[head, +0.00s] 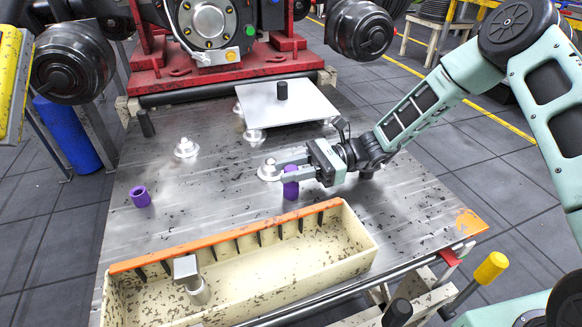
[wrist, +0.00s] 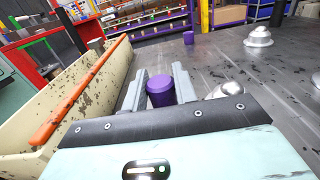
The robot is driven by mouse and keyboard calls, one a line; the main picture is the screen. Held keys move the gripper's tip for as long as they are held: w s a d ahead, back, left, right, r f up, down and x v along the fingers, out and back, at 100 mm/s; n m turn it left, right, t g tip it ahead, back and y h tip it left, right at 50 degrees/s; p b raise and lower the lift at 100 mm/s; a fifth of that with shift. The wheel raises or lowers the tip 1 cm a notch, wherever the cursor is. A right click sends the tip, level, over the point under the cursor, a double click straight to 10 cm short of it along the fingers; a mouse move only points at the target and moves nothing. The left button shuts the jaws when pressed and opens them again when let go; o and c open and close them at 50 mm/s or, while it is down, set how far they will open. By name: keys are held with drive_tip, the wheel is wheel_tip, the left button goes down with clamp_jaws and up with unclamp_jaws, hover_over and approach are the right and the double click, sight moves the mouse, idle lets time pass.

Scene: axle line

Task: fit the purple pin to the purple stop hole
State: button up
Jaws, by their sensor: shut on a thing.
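The purple pin (head: 291,188) stands upright between the fingers of my gripper (head: 288,174), over the middle of the metal table. My gripper is shut on it; in the wrist view the pin (wrist: 160,92) sits between the two grey fingers. I cannot tell whether its lower end touches the table. A short purple cylinder (head: 140,197) with a dark opening in its top stands apart at the left of the table. It also shows in the wrist view (wrist: 188,37), far ahead of the gripper. I cannot tell whether that opening is the purple stop hole.
A cream bin (head: 300,267) with an orange rim lies along the near edge, a metal part (head: 189,276) inside. Silver domed fittings (head: 186,148) stand on the table, one (head: 268,171) close beside my gripper. A pale plate (head: 305,105) lies behind.

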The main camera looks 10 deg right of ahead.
drive_tip(key=o, duration=1.1)
drive_tip(key=shift+w+d, duration=0.25)
drive_tip(key=shift+d, duration=0.95)
drive_tip(key=shift+w+d, duration=0.25)
drive_tip(key=shift+d, duration=1)
drive_tip(key=shift+w+d, duration=0.25)
drive_tip(key=shift+d, duration=0.95)
